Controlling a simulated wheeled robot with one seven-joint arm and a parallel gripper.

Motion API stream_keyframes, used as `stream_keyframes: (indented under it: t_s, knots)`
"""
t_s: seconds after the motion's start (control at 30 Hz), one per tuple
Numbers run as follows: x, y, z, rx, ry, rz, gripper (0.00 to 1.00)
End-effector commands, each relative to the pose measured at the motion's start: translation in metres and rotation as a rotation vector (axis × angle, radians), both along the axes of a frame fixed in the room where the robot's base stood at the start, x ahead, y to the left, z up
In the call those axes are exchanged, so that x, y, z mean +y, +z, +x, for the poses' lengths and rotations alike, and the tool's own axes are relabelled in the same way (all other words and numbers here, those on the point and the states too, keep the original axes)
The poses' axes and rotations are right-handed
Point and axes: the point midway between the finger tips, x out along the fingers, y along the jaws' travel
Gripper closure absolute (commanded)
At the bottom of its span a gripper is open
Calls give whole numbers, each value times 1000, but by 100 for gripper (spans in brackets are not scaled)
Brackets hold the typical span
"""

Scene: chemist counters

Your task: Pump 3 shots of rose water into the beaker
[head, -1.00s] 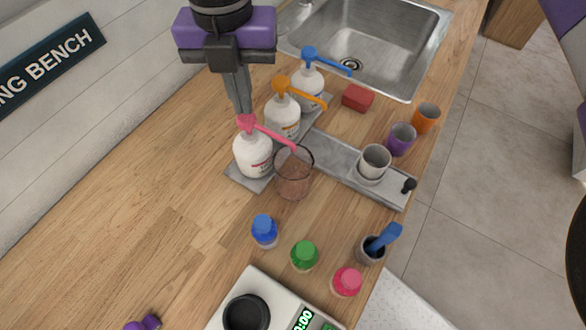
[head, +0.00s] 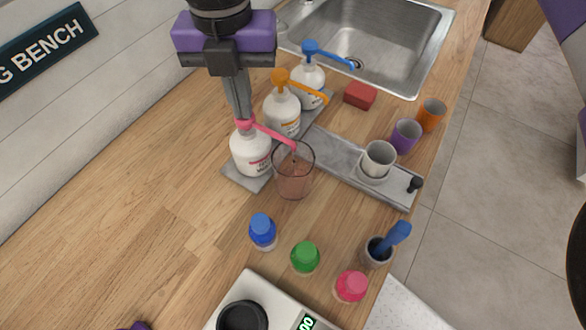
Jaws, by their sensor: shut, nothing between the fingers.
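The pink-topped pump bottle (head: 251,153) is white and stands at the near end of a grey tray; I cannot read its label. Its pink spout (head: 272,132) reaches over the clear beaker (head: 293,175), which has a pinkish tint and stands beside the bottle. My gripper (head: 243,119) is shut, with its fingertips at the top of the pink pump head, partly hiding it. Two other white pump bottles stand behind it, one with an orange pump (head: 282,109) and one with a blue pump (head: 308,84).
A metal plate with a black knob (head: 415,184) bears a white cup (head: 378,159). Purple (head: 405,136) and orange (head: 431,114) cups, a red block (head: 360,95) and the sink (head: 385,45) lie beyond. Capped bottles and a scale (head: 263,305) are in front. Open wood lies left.

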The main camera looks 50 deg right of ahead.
Motion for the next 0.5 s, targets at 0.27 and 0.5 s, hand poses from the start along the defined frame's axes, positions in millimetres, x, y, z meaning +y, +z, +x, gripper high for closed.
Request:
stream_keyframes:
  t_s: [0.27,0.5]
  knots:
    - [0,-3,0,2,0,-1,100]
    - [0,5,0,2,-1,-1,100]
